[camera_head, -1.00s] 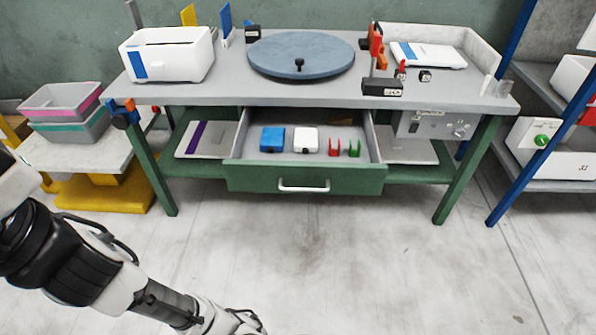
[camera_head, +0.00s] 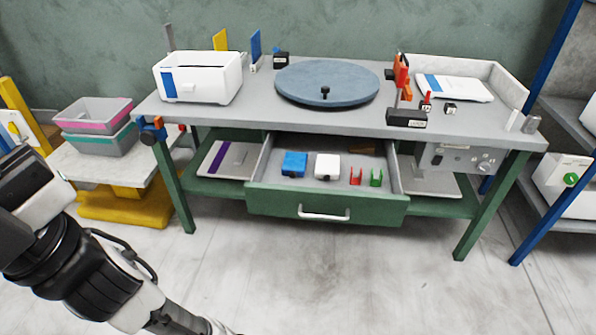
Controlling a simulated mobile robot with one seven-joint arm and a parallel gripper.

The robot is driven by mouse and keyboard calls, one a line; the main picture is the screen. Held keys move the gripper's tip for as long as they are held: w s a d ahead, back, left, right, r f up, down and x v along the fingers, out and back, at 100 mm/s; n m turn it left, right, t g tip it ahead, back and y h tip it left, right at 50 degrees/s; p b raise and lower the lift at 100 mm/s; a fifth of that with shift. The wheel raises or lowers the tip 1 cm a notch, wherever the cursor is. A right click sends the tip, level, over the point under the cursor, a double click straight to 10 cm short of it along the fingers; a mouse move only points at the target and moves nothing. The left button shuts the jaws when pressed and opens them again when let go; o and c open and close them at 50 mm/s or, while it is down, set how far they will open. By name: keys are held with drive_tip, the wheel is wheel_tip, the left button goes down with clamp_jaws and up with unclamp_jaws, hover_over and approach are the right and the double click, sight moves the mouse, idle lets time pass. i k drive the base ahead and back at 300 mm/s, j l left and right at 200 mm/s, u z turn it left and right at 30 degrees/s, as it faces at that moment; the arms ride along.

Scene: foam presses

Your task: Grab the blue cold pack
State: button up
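The blue cold pack (camera_head: 294,164) looks like a small blue block with a dark bit at its front edge. It lies in the left part of the open drawer (camera_head: 327,207) under the workbench. A similar white pack (camera_head: 327,166) lies just right of it, apart from it. My arm reaches in from the lower left, well short of the drawer. My gripper is outside the picture, below the bottom edge, so its fingers are hidden.
Red (camera_head: 355,176) and green (camera_head: 376,178) clips stand in the drawer's right part. The benchtop (camera_head: 250,112) above overhangs the drawer's rear. A white bin (camera_head: 205,85) and round blue-grey turntable (camera_head: 327,84) stand on it. The floor before the drawer is clear.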

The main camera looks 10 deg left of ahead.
sight(294, 164)
drive_tip(key=j+z, duration=0.15)
drive_tip(key=z, duration=0.3)
drive_tip(key=i+j+z, duration=0.1)
drive_tip(key=j+z, duration=0.15)
drive_tip(key=j, duration=0.2)
drive_tip(key=j+z, duration=0.25)
drive_tip(key=j, duration=0.25)
drive_tip(key=j+z, duration=0.25)
drive_tip(key=j, duration=1.85)
drive_tip(key=i+j, duration=0.1)
drive_tip(key=j, duration=0.4)
drive_tip(key=i, duration=0.4)
